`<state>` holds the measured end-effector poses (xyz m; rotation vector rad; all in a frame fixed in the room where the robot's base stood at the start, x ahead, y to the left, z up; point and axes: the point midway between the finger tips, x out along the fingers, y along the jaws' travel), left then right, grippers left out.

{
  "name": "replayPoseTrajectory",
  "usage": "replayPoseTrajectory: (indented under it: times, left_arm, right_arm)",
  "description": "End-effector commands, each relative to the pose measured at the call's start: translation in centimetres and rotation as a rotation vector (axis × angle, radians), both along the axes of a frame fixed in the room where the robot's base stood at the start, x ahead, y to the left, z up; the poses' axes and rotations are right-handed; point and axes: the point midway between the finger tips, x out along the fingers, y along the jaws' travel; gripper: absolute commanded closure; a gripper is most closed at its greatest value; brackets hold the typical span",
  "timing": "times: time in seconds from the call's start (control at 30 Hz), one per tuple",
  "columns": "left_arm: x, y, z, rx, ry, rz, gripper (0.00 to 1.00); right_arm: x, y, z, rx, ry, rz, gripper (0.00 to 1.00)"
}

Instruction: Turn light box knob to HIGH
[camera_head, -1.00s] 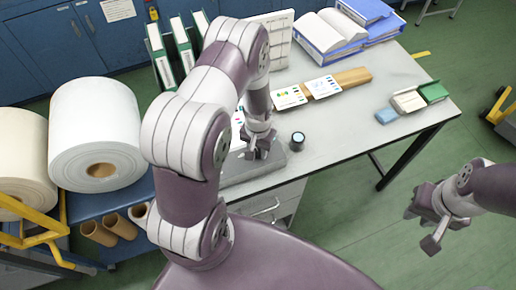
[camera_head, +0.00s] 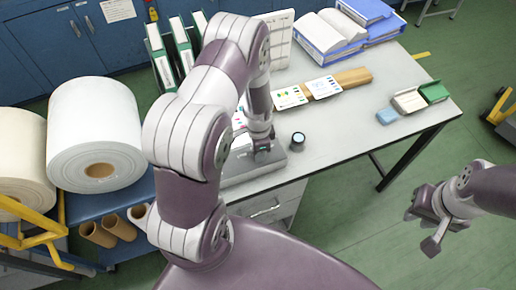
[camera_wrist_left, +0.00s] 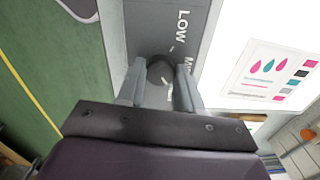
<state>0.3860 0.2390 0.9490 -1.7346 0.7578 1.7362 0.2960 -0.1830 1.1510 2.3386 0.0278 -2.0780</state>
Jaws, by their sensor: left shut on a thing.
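The light box (camera_head: 237,176) is a grey case on the near side of the table, partly hidden by my left arm. In the left wrist view its grey panel (camera_wrist_left: 140,22) carries the word LOW and a second label, partly cut off by the gripper. The dark round knob (camera_wrist_left: 160,70) sits on this panel between my left fingers. My left gripper (camera_wrist_left: 158,82) is shut on the knob; the left gripper (camera_head: 263,146) hides the knob in the head view. I cannot read the knob's setting. My right gripper (camera_head: 424,226) is open and empty, clear of the table at the right.
A small dark round container (camera_head: 298,141) stands just right of the light box. A bright sheet with coloured drops (camera_wrist_left: 268,75) lies beside the panel. Binders (camera_head: 330,32), a brown tube (camera_head: 353,77) and small boxes (camera_head: 408,101) are farther off. The table's front right is clear.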

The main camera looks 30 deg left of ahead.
Motion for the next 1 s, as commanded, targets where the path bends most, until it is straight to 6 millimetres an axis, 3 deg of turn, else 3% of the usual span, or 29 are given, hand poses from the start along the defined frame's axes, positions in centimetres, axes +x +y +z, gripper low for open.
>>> replayPoseTrajectory:
  times: [0.33, 0.9, 0.93, 1.0]
  left_arm:
    - [0.15, 0.02, 0.07, 0.0, -0.004, -0.136, 0.95]
    - [0.16, 0.02, 0.09, 0.001, -0.004, -0.163, 0.95]
    - [0.16, 0.02, 0.09, 0.001, -0.004, -0.162, 0.55]
    - [0.14, 0.02, 0.09, 0.0, -0.004, -0.162, 0.39]
  right_arm:
    - [0.0, 0.0, -0.1, 0.0, 0.0, 0.0, 0.72]
    - [0.0, 0.0, -0.1, 0.0, 0.0, 0.0, 0.72]
    - [0.0, 0.0, -0.1, 0.0, 0.0, 0.0, 0.72]
    - [0.0, 0.0, -0.1, 0.0, 0.0, 0.0, 0.72]
